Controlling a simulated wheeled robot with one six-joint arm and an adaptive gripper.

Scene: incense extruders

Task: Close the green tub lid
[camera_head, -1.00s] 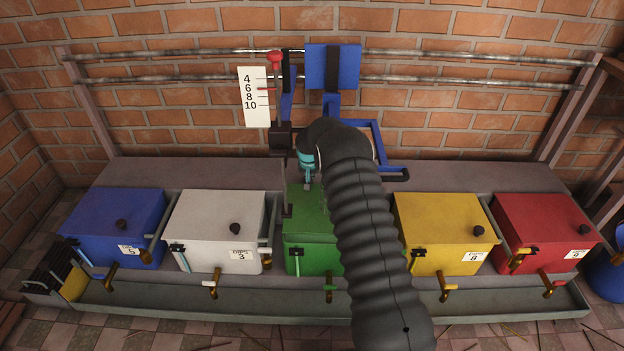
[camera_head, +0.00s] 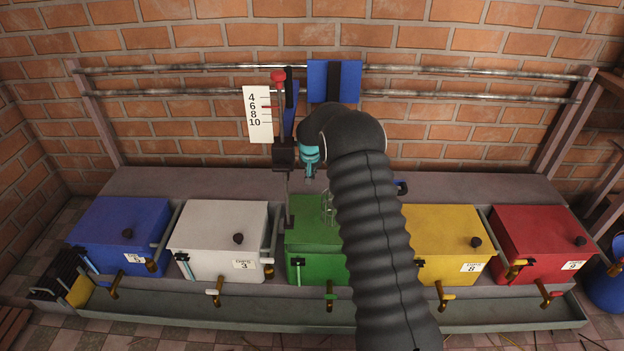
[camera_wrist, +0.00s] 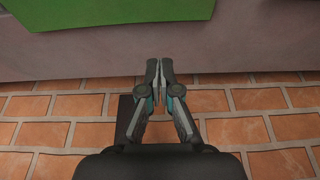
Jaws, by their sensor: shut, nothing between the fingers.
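The green tub (camera_head: 312,263) stands in the middle of the row. Its lid (camera_head: 308,212) looks flat across the top, like the neighbouring lids, but my arm covers its right part, so I cannot tell if it is fully shut. In the wrist view a green surface (camera_wrist: 110,9) fills the upper left, above a grey-mauve ledge. My gripper (camera_wrist: 160,64) is shut and empty, with its fingertips over the ledge's lower edge and apart from the green.
Blue (camera_head: 122,223), white (camera_head: 217,228), yellow (camera_head: 448,229) and red (camera_head: 541,231) tubs flank it. A red-knobbed lever (camera_head: 279,76) stands by a numbered scale (camera_head: 258,114) behind. A blue panel (camera_head: 321,83) hangs from rails before a brick wall.

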